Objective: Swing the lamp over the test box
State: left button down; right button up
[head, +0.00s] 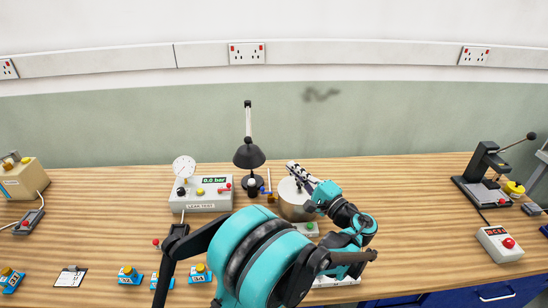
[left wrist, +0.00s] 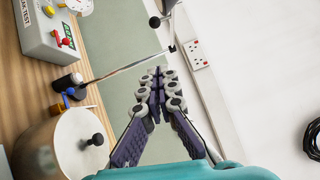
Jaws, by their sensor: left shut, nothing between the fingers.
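The lamp (head: 249,155) has a black shade on a pale arm and stands at the back of the bench, right of the test box. In the left wrist view its thin post (left wrist: 125,67) runs across the picture; the shade is not clearly seen there. The grey test box (head: 200,207), marked LEAK TEST, carries a round gauge; part of it shows in the left wrist view (left wrist: 45,40). My left gripper (head: 292,167) is shut and empty above the metal pot, right of the lamp and apart from it. Its fingers (left wrist: 157,75) meet near the post in the picture. My right gripper is out of view.
The metal pot (head: 292,208) with a black knob stands below my left gripper. My left arm hides the bench's front middle. A black press (head: 485,178) stands at right. Bench between pot and press is clear.

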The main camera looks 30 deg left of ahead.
pick_arm(q)
jog(key=s+a+b+x, duration=0.1)
jog(key=s+b+x, duration=0.1)
jog(key=x, duration=1)
jog(key=shift+s+a+b, duration=0.25)
jog(key=shift+a+b, duration=0.05)
jog(key=shift+b, duration=0.05)
jog(key=shift+r, duration=0.15)
jog(key=s+a+m+t+h, duration=0.1)
jog(key=s+a+t, duration=0.1)
jog(key=a, duration=0.6)
jog(key=s+a+m+t+h+p, duration=0.1)
jog(key=s+a+m+t, duration=0.1)
jog(key=a, duration=0.7)
jog(key=shift+s+h, duration=0.4)
jog(key=shift+s, duration=0.5)
